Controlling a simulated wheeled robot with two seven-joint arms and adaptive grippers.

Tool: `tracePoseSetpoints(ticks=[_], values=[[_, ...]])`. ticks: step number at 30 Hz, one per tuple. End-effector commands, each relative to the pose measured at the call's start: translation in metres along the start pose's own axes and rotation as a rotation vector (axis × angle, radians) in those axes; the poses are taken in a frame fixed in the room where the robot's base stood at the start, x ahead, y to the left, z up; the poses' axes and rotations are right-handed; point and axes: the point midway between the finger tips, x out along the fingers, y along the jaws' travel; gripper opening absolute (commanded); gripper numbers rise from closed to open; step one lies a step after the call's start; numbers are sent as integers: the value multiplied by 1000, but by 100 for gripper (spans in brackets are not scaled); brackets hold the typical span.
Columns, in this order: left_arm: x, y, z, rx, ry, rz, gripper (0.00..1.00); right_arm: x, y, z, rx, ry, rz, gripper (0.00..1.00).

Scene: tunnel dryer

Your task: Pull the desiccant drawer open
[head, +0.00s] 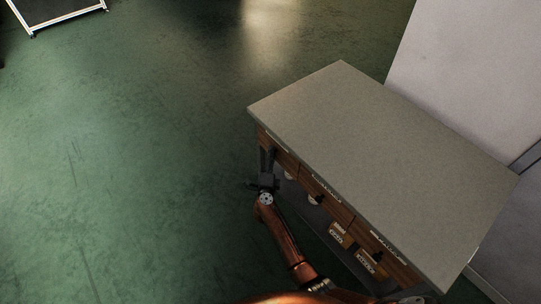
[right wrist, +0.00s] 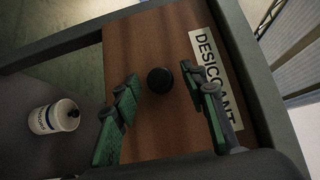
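The desiccant drawer has a brown wood front (right wrist: 145,135), a black round knob (right wrist: 160,80) and a white label reading DESICCANT (right wrist: 213,75). It looks shut, flush in the grey bench frame. In the head view it appears to be the leftmost drawer (head: 284,158) under the bench top. My right gripper (right wrist: 159,77) is open, with one green-padded finger on each side of the knob and gaps between them. In the head view my right gripper (head: 262,184) is just in front of the bench's left end. My left gripper is not in view.
The grey bench top (head: 375,165) lies above several wood-fronted drawers. A white bottle (right wrist: 53,116) stands below the drawer, and other items sit on the lower shelf. A pale cabinet (head: 475,75) is behind the bench. The green floor (head: 130,160) at left is clear.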

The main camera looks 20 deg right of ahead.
Motion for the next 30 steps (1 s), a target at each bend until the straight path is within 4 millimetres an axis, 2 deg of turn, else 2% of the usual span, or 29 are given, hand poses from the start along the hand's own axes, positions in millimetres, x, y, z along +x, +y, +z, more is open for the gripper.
tracePoseSetpoints(ticks=[3, 20, 30], values=[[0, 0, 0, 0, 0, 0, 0, 0, 0, 0, 0, 0, 0, 38], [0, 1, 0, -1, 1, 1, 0, 0, 0, 0, -1, 0, 0, 0], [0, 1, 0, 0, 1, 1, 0, 0, 1, 0, -1, 0, 1, 0]])
